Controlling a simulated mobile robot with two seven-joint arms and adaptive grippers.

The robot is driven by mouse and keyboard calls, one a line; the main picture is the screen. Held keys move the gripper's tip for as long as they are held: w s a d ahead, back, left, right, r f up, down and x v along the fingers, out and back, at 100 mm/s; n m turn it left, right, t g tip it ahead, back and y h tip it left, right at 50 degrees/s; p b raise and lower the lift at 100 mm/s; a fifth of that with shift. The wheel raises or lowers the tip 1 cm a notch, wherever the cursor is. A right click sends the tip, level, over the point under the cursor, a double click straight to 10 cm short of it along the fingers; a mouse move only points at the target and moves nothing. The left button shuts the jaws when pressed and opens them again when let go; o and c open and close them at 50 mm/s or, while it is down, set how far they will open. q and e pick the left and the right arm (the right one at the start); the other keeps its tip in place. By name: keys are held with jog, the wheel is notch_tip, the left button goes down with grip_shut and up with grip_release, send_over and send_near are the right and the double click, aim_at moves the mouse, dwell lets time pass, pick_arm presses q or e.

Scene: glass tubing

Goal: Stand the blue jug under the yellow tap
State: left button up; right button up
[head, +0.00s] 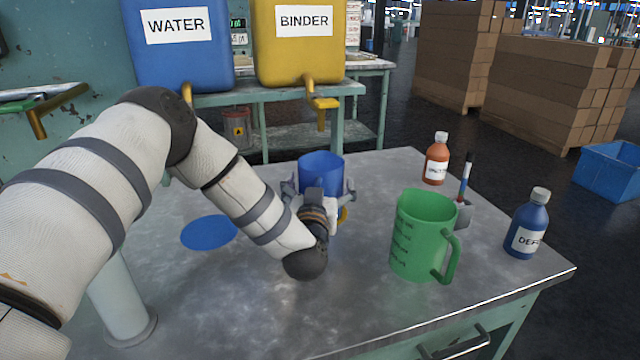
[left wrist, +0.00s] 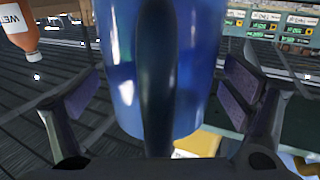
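The blue jug (head: 320,168) is upright at the table's middle, in front of the yellow tap (head: 322,103) of the BINDER tank. A yellow patch (head: 342,214) shows on the table beside the jug, mostly hidden. My arm hides much of the jug's base, so I cannot tell whether it touches the table. My right gripper is not in view.
A green jug (head: 420,235), an orange bottle (head: 437,162), a dark blue bottle (head: 527,228) and a small holder with a marker (head: 465,178) stand on the right. A blue disc (head: 209,232) lies at left, below the WATER tank (head: 180,60). The table's front middle is bare.

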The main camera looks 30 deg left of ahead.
pick_arm(q)
jog(key=shift+r, duration=0.8)
jog(key=v, duration=0.4)
jog(key=p+v, duration=0.1)
jog(key=v, duration=0.7)
jog(key=shift+f, duration=0.25)
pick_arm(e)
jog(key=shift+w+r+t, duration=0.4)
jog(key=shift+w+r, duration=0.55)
pick_arm(q)
jog(key=shift+f, duration=0.1)
